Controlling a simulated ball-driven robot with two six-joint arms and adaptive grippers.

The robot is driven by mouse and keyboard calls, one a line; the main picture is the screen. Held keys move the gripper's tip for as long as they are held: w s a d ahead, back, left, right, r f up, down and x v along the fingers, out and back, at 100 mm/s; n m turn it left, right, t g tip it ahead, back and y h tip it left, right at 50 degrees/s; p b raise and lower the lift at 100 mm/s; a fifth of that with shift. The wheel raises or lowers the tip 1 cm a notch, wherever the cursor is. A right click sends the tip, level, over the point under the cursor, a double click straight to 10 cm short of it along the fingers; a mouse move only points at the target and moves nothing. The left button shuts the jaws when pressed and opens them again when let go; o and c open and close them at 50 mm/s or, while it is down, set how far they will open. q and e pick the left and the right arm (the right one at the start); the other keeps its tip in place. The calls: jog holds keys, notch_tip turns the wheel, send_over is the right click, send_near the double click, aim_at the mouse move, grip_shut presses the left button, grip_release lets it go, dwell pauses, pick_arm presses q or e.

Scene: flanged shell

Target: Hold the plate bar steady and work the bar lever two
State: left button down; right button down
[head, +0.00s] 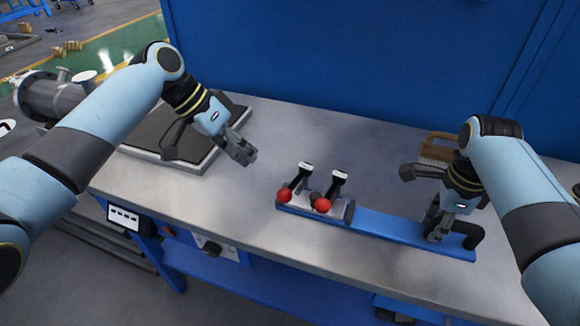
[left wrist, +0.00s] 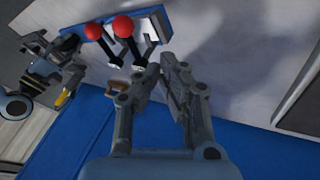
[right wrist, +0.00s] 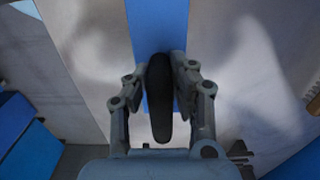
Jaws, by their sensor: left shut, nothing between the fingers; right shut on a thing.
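The plate bar (head: 390,228) is a long blue bar lying on the grey bench. At its left end is a metal block with two levers, each with a red ball (head: 284,195) (head: 322,205) and a black arm with a pale end. The red balls also show in the left wrist view (left wrist: 123,26). A black handle (right wrist: 160,95) stands at the bar's right end. My right gripper (head: 436,232) is shut on this handle. My left gripper (head: 247,157) is shut and empty, above the bench, left of and apart from the levers. I cannot tell which lever is number two.
A dark-topped tray (head: 206,158) lies at the bench's left. A wooden brush (head: 432,152) lies behind my right gripper. A blue wall (head: 350,60) closes off the back. The bench between tray and levers is clear.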

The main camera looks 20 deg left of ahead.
pick_arm(q)
jog(key=shift+v, duration=2.35)
pick_arm(e)
jog(key=c, duration=1.1)
grip_release()
jog(key=shift+o, duration=0.2)
